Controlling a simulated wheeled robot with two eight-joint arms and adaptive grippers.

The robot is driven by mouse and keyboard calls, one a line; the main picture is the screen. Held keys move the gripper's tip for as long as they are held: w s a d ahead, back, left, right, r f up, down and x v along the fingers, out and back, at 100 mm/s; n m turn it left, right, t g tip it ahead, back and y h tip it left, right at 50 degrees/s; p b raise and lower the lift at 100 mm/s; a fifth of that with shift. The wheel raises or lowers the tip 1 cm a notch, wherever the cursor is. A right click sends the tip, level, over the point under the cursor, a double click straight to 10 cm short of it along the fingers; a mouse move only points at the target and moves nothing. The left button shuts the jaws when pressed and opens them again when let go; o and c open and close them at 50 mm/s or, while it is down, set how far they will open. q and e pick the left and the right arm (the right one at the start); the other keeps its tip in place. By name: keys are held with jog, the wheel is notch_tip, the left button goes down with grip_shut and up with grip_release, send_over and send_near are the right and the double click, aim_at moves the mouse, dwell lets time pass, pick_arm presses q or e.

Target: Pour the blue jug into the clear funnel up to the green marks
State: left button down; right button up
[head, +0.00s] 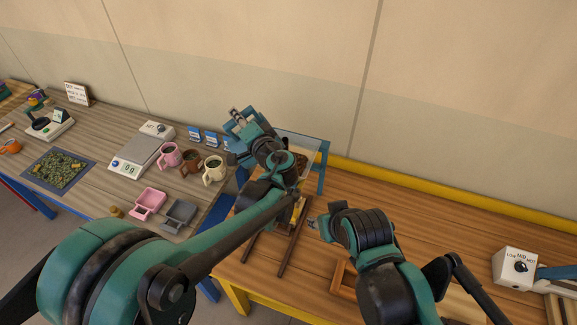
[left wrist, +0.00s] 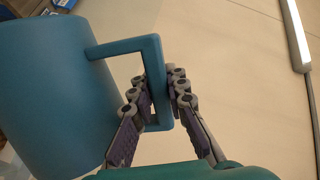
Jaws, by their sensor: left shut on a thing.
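The blue jug (left wrist: 45,85) fills the left of the left wrist view, its handle (left wrist: 155,80) toward the middle. My left gripper (left wrist: 163,98) is shut on that handle, one finger on each side. In the head view my left gripper (head: 238,114) is raised near the back edge of the tables, and its arm hides most of the jug. A clear box-like vessel (head: 306,143) in a blue frame, apparently the funnel, stands just right of it, partly behind my arm. I cannot make out green marks. My right gripper (head: 313,222) is low over the wooden table, its fingers too small to read.
Pink, brown and cream mugs (head: 213,170) stand by a scale (head: 135,155) on the left table. A pink tray (head: 148,203) and grey tray (head: 180,214) lie in front. A white dial box (head: 515,267) sits at the right. The wooden table's back right is clear.

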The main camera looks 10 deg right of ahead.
aim_at(248, 114)
pick_arm(q)
jog(key=shift+w+d, duration=0.1)
jog(key=shift+d, duration=0.1)
jog(key=shift+d, duration=0.1)
jog(key=shift+d+m, duration=0.2)
jog(key=shift+m, duration=0.2)
jog(key=shift+b, duration=0.35)
jog(key=shift+w+d, duration=0.15)
jog(key=shift+d, duration=0.15)
dwell(0.4)
jog(key=shift+d+f+m+b, duration=0.1)
jog(key=shift+d+m+b, duration=0.25)
jog(key=shift+m+b, duration=0.05)
jog(key=shift+w+d+m, duration=0.15)
jog(key=shift+d+m, duration=0.15)
dwell(0.3)
